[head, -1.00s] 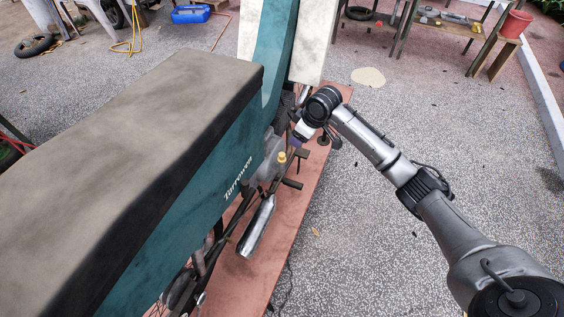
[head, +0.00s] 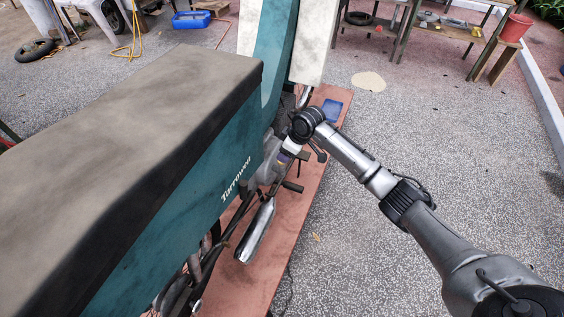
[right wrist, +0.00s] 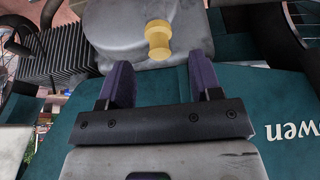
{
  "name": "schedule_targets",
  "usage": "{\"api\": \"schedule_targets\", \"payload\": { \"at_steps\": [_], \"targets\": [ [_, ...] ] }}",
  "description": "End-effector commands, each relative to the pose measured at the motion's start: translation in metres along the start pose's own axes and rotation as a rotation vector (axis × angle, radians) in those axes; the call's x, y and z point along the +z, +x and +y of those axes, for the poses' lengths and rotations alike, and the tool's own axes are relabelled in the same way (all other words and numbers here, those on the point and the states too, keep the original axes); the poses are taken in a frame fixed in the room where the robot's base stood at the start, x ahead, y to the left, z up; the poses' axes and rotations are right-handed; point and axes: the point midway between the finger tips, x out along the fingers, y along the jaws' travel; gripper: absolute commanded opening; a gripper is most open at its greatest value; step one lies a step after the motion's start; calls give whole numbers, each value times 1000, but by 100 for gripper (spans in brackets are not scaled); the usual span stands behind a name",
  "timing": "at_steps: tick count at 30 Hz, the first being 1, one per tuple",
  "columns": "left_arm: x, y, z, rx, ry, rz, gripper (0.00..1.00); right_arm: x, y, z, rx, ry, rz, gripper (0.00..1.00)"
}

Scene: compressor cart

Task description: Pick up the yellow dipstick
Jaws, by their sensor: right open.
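The yellow dipstick (right wrist: 158,40) shows in the right wrist view as a knobbed yellow cap on the grey engine casing (right wrist: 115,28). My right gripper (right wrist: 160,80) is open, and its two dark purple fingers stand on either side below the dipstick in that view. Nothing is between the fingers, and I cannot tell the depth gap to the dipstick. In the head view the right gripper (head: 284,159) is beside the teal motorbike (head: 190,210), over the engine, and the dipstick is hidden behind it. My left gripper is not in view.
The motorbike stands on a red-brown platform (head: 262,280), with a chrome exhaust (head: 257,232) and footpeg below my right gripper. A blue flat item (head: 331,110) lies on the platform. Speckled ground to the right is clear, with a workbench (head: 445,28) further back.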

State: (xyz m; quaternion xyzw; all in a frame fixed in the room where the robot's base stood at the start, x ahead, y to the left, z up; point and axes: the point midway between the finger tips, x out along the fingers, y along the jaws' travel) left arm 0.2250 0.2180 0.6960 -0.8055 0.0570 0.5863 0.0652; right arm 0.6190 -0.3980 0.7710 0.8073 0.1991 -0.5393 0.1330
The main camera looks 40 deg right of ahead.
Motion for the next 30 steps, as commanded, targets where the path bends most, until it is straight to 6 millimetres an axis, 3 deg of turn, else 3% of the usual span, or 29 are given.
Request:
{"api": "schedule_targets", "payload": {
  "at_steps": [3,9,20,30],
  "targets": [
    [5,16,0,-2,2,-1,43,0,22,0,-1,0,1,58],
    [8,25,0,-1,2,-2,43,0,42,1,0,1,-2,58],
    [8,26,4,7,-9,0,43,-1,45,1,1,0,0,58],
    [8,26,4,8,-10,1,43,-1,45,1,1,0,-1,26]
  ]
}}
